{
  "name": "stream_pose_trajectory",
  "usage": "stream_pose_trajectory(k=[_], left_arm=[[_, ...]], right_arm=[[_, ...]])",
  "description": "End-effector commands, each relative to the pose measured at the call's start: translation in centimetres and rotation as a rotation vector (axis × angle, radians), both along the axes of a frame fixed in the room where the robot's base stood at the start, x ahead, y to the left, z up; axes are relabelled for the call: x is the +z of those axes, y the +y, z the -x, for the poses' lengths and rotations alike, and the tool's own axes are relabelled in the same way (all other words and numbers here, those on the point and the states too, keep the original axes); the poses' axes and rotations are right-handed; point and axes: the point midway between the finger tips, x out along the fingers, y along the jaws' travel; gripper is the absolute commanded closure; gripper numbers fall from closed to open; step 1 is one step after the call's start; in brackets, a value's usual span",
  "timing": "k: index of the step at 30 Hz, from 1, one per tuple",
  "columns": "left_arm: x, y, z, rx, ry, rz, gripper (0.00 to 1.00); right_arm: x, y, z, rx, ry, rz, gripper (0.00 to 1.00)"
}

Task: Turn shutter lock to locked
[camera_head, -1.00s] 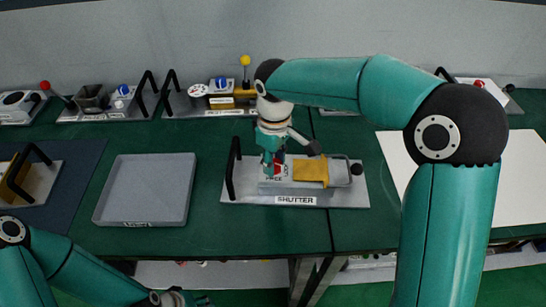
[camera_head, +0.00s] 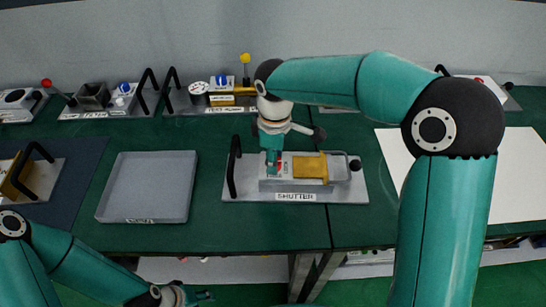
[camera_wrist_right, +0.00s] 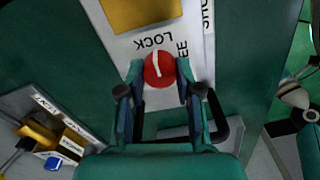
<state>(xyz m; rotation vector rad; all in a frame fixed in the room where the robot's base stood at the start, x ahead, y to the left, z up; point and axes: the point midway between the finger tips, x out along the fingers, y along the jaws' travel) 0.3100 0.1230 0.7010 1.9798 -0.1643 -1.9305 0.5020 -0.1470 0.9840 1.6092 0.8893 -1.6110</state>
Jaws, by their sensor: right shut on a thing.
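The shutter lock is a round red knob (camera_wrist_right: 159,69) with a white pointer line, on the grey SHUTTER unit (camera_head: 345,195). In the right wrist view the line points up towards the word LOCK, and the partly covered word FREE is to its right. My right gripper (camera_wrist_right: 160,68) has one finger on each side of the knob and is shut on it. In the head view this gripper (camera_head: 272,160) comes down over the unit's left part and hides most of the knob. My left gripper (camera_head: 192,296) is low at the bottom edge, away from the unit; its finger opening is unclear.
A yellow block (camera_head: 310,167) sits on the unit to the right of the knob. A black handle (camera_head: 233,167) stands at the unit's left end. An empty grey tray (camera_head: 148,187) lies to the left. Other devices line the back of the green table.

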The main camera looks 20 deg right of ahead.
Motion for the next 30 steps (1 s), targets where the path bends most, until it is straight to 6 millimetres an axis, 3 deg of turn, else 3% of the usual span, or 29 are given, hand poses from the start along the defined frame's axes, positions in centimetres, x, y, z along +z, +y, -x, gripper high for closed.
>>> stream_pose_trajectory(k=[3, 4, 8, 20, 26, 30], left_arm=[[0.0, 0.0, 0.0, 0.000, 0.000, 0.000, 0.56], [0.0, 0.0, 0.0, 0.000, 0.000, 0.000, 0.56], [0.0, 0.0, 0.0, 0.000, 0.000, 0.000, 0.56], [0.1, 0.0, 0.0, 0.000, 0.000, 0.000, 0.56], [0.1, 0.0, 0.0, 0.000, 0.000, 0.000, 0.56], [0.1, 0.0, 0.0, 0.000, 0.000, 0.000, 0.56]], right_arm=[[0.1, 0.0, -0.1, 0.000, -0.003, -0.001, 1.00], [0.1, 0.0, -0.1, 0.000, -0.003, -0.001, 0.63], [0.1, 0.0, 0.0, 0.000, -0.002, 0.000, 0.41], [0.4, 0.0, -0.1, -0.001, -0.001, 0.000, 0.40], [2.9, 0.1, -0.1, -0.002, -0.004, -0.001, 0.40], [5.7, 0.1, -0.2, -0.001, -0.006, -0.002, 0.40]])
